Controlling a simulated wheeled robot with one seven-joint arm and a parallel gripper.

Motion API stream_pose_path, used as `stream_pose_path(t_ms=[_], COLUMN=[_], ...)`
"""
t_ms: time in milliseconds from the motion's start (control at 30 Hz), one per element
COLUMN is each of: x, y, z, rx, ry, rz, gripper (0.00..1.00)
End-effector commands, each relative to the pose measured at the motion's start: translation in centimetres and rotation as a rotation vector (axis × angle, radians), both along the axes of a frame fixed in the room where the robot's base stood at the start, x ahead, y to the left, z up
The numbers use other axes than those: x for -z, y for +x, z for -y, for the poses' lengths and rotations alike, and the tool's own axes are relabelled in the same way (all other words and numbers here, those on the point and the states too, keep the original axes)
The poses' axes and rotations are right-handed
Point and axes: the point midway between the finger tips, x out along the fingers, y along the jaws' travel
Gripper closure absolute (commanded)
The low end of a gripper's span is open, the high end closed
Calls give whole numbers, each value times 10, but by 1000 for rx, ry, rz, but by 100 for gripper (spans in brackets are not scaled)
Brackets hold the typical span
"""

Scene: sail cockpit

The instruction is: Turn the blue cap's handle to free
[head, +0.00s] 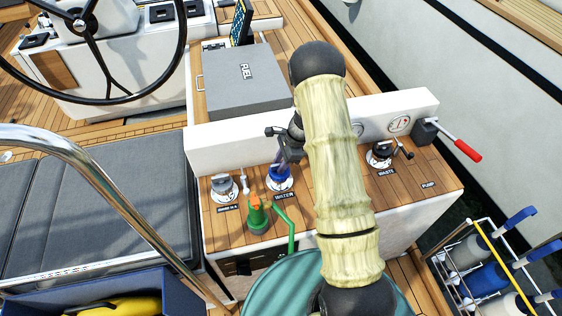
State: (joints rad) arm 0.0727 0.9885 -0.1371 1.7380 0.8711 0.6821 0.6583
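The blue cap (279,174) sits on a round pale fitting on the wooden deck panel, just behind the label "WATER". My gripper (279,157) is directly above the cap, with its dark body angled down toward it. The gripper's fingertips and the cap's handle overlap in this view and are small. I cannot tell whether the fingers touch the handle, or how the handle is turned.
Right of my arm are a black "WASTE" cap (380,154) and a red-handled lever (464,148). A white coaming (235,147) rises behind.

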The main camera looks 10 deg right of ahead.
Motion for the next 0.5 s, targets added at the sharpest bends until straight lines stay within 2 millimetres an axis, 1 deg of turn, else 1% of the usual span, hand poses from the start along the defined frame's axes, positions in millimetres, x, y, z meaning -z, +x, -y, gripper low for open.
stream_pose_path(t_ms=[167, 267, 333, 500], x=[0, 0, 0, 0], y=[0, 0, 0, 0], z=[0, 0, 0, 0], rx=[0, 0, 0, 0], ry=[0, 0, 0, 0], rz=[0, 0, 0, 0], gripper=[68, 85, 99, 100])
